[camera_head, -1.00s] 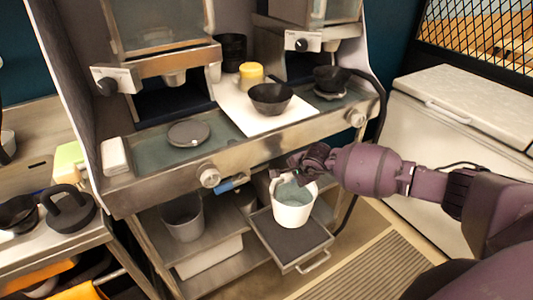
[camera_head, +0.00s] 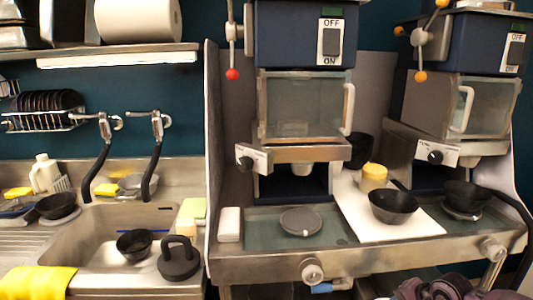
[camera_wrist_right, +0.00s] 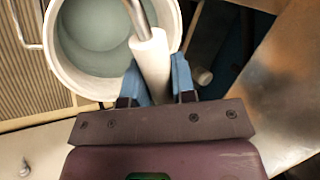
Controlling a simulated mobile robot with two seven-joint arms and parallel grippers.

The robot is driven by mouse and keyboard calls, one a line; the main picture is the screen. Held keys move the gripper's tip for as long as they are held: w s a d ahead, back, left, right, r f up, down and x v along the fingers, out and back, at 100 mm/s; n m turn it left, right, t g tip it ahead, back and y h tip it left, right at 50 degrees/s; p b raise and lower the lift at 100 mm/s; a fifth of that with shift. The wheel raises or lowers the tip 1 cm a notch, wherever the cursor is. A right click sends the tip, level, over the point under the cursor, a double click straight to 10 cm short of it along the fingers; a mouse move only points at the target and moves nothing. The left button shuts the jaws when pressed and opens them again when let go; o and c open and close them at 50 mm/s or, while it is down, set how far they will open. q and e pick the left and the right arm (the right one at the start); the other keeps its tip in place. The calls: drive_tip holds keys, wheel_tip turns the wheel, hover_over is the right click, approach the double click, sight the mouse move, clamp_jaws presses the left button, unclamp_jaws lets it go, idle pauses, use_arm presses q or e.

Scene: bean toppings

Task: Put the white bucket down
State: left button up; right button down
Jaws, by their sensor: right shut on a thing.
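The white bucket (camera_wrist_right: 72,77) shows in the right wrist view at top left, seen from above with its greenish-grey inside empty. Its handle has a thin metal bail and a white tubular grip (camera_wrist_right: 149,58). My right gripper (camera_wrist_right: 157,75) has its blue fingers shut around this grip. Whether the bucket's base touches a surface is hidden. In the head view, part of my purple right arm (camera_head: 438,288) shows at the bottom right edge; the bucket itself is not clearly visible there. My left gripper is in neither view.
A striped grey-brown mat (camera_wrist_right: 28,85) lies beside the bucket in the wrist view, with a metal surface at right. The head view shows a steel counter (camera_head: 400,258) with black bowls (camera_head: 394,207) and a white board (camera_head: 385,232), and a sink (camera_head: 105,235) at left.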

drive_tip(key=s+a+r+n+g+y, duration=0.1)
drive_tip(key=s+a+r+n+g, duration=0.1)
drive_tip(key=s+a+r+n, duration=0.2)
drive_tip(key=s+a+r+n+g+y, duration=0.1)
drive_tip(key=s+a+r+n+g, duration=0.2)
drive_tip(key=s+a+r+n, duration=0.2)
drive_tip(key=shift+s+a+r+n+g+y, duration=0.35)
drive_tip(key=shift+a+r+n, duration=0.65)
drive_tip(key=shift+a+r, duration=1.55)
drive_tip(key=shift+w+d+r, duration=0.1)
drive_tip(key=shift+d+r, duration=0.05)
drive_tip(key=shift+d, duration=0.15)
